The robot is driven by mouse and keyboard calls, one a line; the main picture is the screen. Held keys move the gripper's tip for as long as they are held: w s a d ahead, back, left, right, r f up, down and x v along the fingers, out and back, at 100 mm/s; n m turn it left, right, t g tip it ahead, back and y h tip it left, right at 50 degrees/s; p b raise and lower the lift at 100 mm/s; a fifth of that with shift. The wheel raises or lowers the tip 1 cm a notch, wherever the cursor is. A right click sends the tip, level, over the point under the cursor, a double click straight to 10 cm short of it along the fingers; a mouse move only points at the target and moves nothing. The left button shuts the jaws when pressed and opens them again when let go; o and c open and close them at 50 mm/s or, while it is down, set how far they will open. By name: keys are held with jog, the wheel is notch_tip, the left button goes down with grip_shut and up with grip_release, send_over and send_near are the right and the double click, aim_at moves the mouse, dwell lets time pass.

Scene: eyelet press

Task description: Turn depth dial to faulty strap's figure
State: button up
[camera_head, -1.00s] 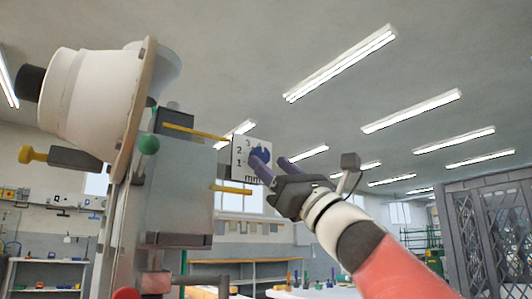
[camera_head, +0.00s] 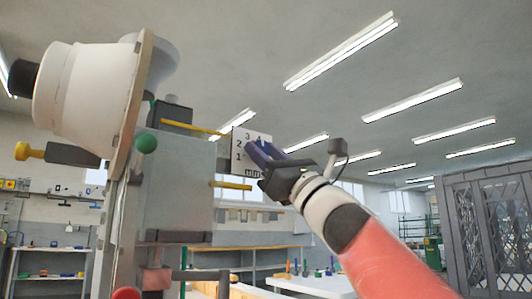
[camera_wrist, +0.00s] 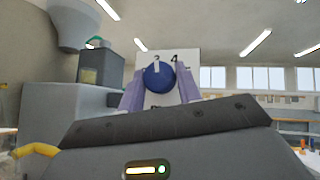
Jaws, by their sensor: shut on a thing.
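The depth dial is a round blue knob (camera_wrist: 158,78) on a white number plate (camera_wrist: 183,62) fixed to the side of the press. In the wrist view, a pale mark on the knob's upper part points up near the 3, with the 4 to its right; the exact setting is hard to read. The plate (camera_head: 237,147) in the head view shows 1, 2, 3 and 4. My gripper (camera_head: 258,151) has its purple fingers on either side of the knob, shut on it, and they mostly hide the knob in the head view. I cannot make out a faulty strap.
The grey press body (camera_head: 180,185) stands left of the plate. A yellow bar (camera_head: 190,127) and a yellow peg (camera_head: 230,184) stick out above and below the dial.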

jog(key=n+g, duration=0.1)
jog(key=n+g+p, duration=0.1)
jog(key=n+g+y, duration=0.1)
jog(key=shift+w+d+r, duration=0.1)
jog(key=shift+r, duration=0.15)
jog(key=n+g, duration=0.1)
jog(key=n+p, duration=0.1)
jog(key=shift+f+n+g+y, duration=0.2)
jog(key=shift+n+g+y, duration=0.1)
jog(key=shift+g, duration=0.1)
jog(key=o, duration=1)
jog(key=shift+c, duration=0.2)
jog(key=shift+f, duration=0.1)
jog(key=b+v, duration=0.3)
jog(key=v, duration=0.4)
jog(key=shift+d, duration=0.25)
jog(key=shift+f, duration=0.15)
